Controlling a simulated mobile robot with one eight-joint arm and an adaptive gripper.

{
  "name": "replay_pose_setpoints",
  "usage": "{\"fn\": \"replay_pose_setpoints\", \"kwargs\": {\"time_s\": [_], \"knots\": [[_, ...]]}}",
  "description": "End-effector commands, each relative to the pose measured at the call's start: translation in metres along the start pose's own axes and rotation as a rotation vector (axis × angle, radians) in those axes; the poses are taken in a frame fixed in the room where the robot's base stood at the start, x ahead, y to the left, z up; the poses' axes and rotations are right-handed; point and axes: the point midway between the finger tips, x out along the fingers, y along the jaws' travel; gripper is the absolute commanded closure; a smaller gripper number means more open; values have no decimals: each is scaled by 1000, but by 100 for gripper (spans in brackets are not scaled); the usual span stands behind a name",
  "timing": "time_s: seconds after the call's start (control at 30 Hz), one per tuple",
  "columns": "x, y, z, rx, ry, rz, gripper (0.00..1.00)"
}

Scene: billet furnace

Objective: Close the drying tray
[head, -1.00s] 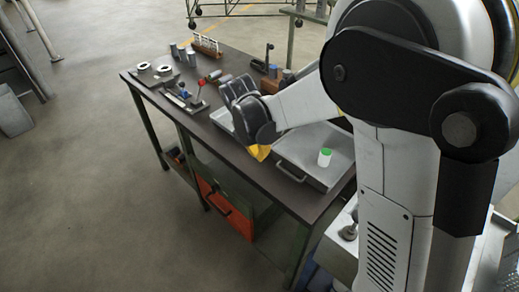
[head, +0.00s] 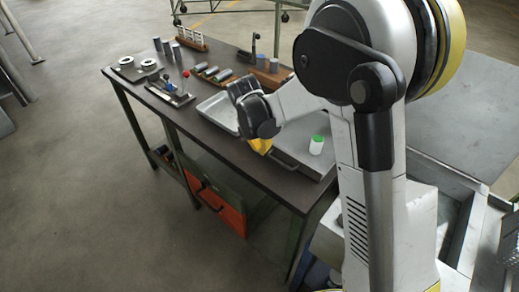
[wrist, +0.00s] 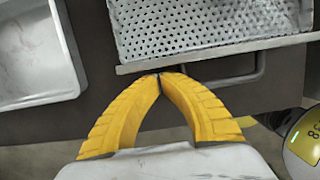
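The drying tray (wrist: 215,25) is a grey perforated tray with a bar handle (wrist: 262,62) on its front edge. In the head view the grey tray (head: 298,153) lies at the near right end of the dark workbench, its handle facing the bench's front edge. My gripper (wrist: 160,76) has yellow fingers whose tips meet in front of the tray's edge, by the left end of the handle. It also shows in the head view (head: 261,147). I cannot tell whether the fingertips touch the handle or the tray.
A white bottle with a green cap (head: 317,145) stands at the grey tray. A shallow white tray (wrist: 35,60) lies to its left. Fixtures, cylinders and a rack (head: 188,38) occupy the far bench.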

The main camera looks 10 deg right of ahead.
Motion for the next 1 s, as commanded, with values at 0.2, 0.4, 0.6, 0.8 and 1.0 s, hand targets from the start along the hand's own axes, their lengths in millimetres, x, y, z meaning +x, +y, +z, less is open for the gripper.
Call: {"fn": "replay_pose_setpoints", "kwargs": {"time_s": [0.2, 0.4, 0.6, 0.8, 1.0], "knots": [[1, 0, 6, 2, 0, 0, 100], [8, 0, 32, 5, 0, -1, 100], [19, 0, 78, 5, 0, 0, 100], [31, -1, 126, 4, -1, -1, 100], [41, 0, 167, 3, -1, 0, 100]]}}
